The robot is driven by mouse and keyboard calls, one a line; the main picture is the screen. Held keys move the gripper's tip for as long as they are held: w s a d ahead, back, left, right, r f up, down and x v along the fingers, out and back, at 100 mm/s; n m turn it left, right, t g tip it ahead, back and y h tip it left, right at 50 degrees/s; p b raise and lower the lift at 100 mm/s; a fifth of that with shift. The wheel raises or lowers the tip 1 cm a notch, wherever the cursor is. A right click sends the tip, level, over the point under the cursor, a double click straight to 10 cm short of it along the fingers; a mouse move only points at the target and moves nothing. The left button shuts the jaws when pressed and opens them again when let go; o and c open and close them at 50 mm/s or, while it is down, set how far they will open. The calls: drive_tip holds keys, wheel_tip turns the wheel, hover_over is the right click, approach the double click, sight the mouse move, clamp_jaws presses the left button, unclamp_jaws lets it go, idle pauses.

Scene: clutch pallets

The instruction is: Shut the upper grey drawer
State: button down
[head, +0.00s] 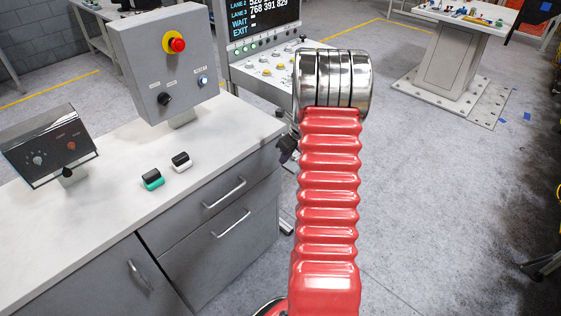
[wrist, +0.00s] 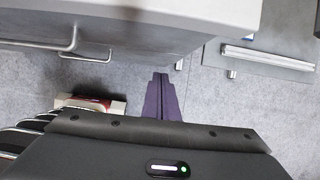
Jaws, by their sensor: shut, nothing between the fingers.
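The upper grey drawer (head: 250,172) is in the cabinet under the white countertop, with a silver bar handle (head: 224,193). Its front looks flush or nearly so with the lower drawer; I cannot tell whether a small gap is left. In the wrist view a grey front with a bar handle (wrist: 45,44) fills the upper left. My gripper (wrist: 161,76) shows there as purple fingers, shut and empty, pointing toward the underside of that grey body, with no clear contact. In the head view my red arm hides most of the gripper, near the cabinet's right end.
The lower drawer (head: 216,262) has its own handle. A control box with a red button (head: 178,45), a small meter box (head: 48,146) and two small switches (head: 152,179) stand on the countertop (head: 105,195). A console (head: 262,66) stands behind.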

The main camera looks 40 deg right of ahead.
drive_tip(key=v, duration=0.6)
drive_tip(key=shift+f, duration=0.1)
idle(0.5)
drive_tip(key=s+a+f+n+g, duration=0.1)
drive_tip(key=s+a+n, duration=0.3)
drive_tip(key=n, duration=0.5)
drive_tip(key=s+a+r+n, duration=0.5)
drive_tip(key=a+r+n, duration=0.2)
drive_tip(key=a, duration=0.6)
drive_tip(key=s+a+r+n+t, duration=0.1)
drive_tip(key=s+a+r+n, duration=0.3)
drive_tip(key=a+r+n, duration=0.3)
drive_tip(key=s+a+r+n+t, duration=0.1)
drive_tip(key=s+a+r+n, duration=0.4)
drive_tip(key=a+n, duration=0.7)
drive_tip(key=a+r, duration=0.2)
drive_tip(key=a, duration=0.4)
drive_tip(key=shift+s+a+n, duration=0.3)
